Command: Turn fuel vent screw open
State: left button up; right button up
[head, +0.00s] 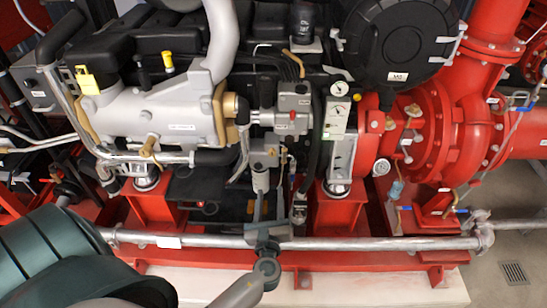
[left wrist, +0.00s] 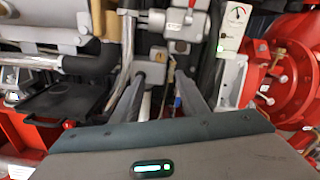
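The fuel vent screw cannot be made out for certain. The grey fuel block (head: 265,154) sits low on the engine's front, with a small light-grey cylinder (head: 261,180) under it. In the left wrist view my left gripper (left wrist: 160,86) has two grey fingers, clearly apart, pointing at the grey block (left wrist: 157,73). Nothing shows held between them. Thin lines and a small blue part show beyond the fingers. Contact cannot be judged. My right gripper is not in view.
A horizontal metal pipe (head: 370,243) crosses in front of the engine, close to my left gripper. A gauge panel (head: 336,115) and the red pump (head: 450,130) stand to the right. Bare floor (head: 505,255) shows at lower right.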

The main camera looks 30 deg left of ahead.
aim_at(272, 155)
pick_arm(q)
jog(key=shift+w, duration=0.15)
jog(key=p+x, duration=0.3)
jog(key=x, duration=1.4)
jog(key=shift+p, duration=0.3)
grip_shut()
